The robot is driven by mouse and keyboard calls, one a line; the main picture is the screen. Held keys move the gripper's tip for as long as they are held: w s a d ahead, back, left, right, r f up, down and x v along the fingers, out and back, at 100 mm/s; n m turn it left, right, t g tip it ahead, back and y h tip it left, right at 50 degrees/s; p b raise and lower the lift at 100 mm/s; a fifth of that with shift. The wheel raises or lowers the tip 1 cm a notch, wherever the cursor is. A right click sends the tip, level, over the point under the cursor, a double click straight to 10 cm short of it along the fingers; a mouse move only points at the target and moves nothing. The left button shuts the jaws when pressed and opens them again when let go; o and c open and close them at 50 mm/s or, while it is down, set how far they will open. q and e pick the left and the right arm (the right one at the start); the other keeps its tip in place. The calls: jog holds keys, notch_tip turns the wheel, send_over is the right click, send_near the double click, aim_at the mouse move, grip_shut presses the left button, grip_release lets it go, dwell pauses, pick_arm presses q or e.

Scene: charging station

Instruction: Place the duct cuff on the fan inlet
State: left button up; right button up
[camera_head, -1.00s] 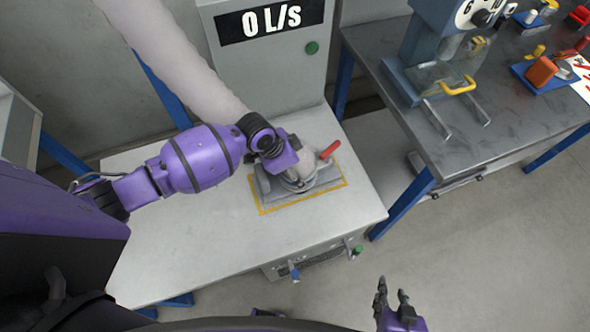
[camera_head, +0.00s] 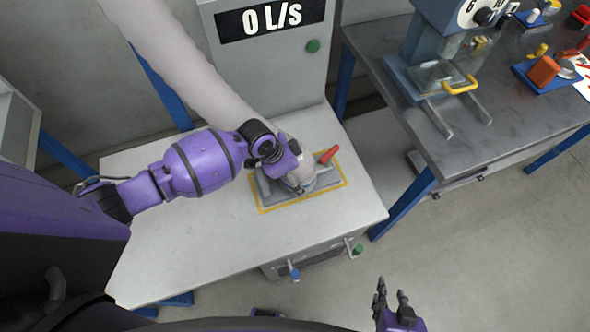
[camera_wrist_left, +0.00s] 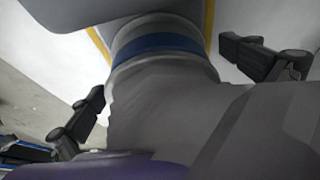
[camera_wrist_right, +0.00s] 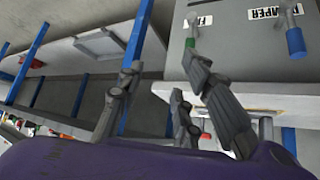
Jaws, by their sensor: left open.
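The pale duct (camera_head: 175,60) comes from the upper left to its grey cuff (camera_head: 318,152), which stands over the fan inlet (camera_head: 300,186) on the grey plate inside the yellow outline. In the left wrist view the grey duct end (camera_wrist_left: 160,105) fills the middle, with a blue band (camera_wrist_left: 158,44) around it by the plate. Whether the cuff is fully seated I cannot tell. My left gripper (camera_head: 290,165) is at the cuff; its fingers (camera_wrist_left: 175,90) stand apart on either side, with gaps. My right gripper (camera_head: 392,297) is open and empty, away from the bench's front.
A red handle (camera_head: 329,155) sticks up beside the inlet. The white bench top (camera_head: 190,240) is clear at left and front. A blue and a green valve knob (camera_head: 358,250) jut from its front. A dark workbench (camera_head: 440,130) with a machine stands at right.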

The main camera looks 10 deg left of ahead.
pick_arm(q)
jog(key=shift+a+r, duration=0.1)
jog(key=shift+r, duration=0.45)
jog(key=p+v, duration=0.1)
jog(key=v, duration=0.9)
jog(key=shift+s+a+r, duration=0.1)
jog(key=shift+r, duration=0.15)
jog(key=shift+s+a+r, duration=0.1)
jog(key=shift+s+r, duration=0.05)
jog(key=shift+r, duration=0.15)
pick_arm(e)
jog(key=shift+w+a+r, duration=0.2)
jog(key=shift+a+r, duration=0.2)
jog(key=shift+r, duration=0.2)
jog(key=shift+d, duration=0.1)
